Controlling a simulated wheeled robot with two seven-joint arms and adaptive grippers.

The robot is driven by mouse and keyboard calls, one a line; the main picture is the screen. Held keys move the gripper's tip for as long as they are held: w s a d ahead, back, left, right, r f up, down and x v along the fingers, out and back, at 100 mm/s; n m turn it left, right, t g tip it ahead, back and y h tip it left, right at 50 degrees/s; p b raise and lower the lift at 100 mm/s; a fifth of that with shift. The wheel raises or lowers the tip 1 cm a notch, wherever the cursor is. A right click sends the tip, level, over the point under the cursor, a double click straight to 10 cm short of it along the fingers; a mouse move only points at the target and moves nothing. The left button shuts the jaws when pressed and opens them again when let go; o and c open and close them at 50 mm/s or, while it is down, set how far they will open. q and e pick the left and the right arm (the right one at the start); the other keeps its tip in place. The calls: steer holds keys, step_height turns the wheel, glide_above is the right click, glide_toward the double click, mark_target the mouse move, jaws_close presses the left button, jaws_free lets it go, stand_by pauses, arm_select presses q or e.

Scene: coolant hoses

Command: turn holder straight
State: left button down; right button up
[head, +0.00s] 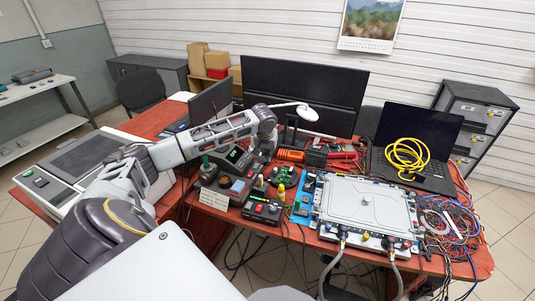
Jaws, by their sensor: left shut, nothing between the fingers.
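My left arm reaches in from the left and its wrist bends down over the middle of the red table. My left gripper (260,158) hangs there, small and dark, with its fingers shut and empty, above the crowded control boxes. No part is clearly recognisable as the holder. A silver box (366,203) with a flat lid lies to the right of the gripper. Two grey hoses (333,268) run down from fittings on its front side. My right gripper is not in view.
Small control boxes with buttons (263,210) crowd the table left of the silver box. Orange tools (291,155), a monitor (300,92) and a laptop with a yellow cable coil (407,155) stand behind. Loose coloured wires (452,222) cover the right end. Little table is clear.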

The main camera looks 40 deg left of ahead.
arm_select(q)
steer(key=x, duration=0.4)
steer(key=shift+w+f, duration=0.1)
steer(key=shift+f, duration=0.1)
steer(key=shift+b+x, duration=0.3)
steer(key=shift+x, duration=1.05)
steer(key=shift+f, duration=0.1)
steer(key=shift+s+d+f, duration=0.1)
steer(key=shift+s+d, duration=0.05)
steer(key=shift+s, duration=0.2)
steer(key=shift+s+d+f, duration=0.1)
steer(key=shift+s+d, duration=0.2)
steer(key=shift+s, duration=0.2)
steer(key=shift+s+d+f, duration=0.1)
steer(key=shift+s+d, duration=0.15)
steer(key=shift+s, duration=0.25)
steer(key=shift+s+d, duration=0.2)
steer(key=shift+s, duration=0.1)
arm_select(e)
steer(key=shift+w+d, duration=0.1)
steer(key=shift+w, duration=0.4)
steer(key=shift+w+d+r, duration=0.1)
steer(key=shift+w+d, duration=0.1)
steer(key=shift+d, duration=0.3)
arm_select(q)
steer(key=shift+d+f+p, duration=0.1)
steer(key=shift+p, duration=0.25)
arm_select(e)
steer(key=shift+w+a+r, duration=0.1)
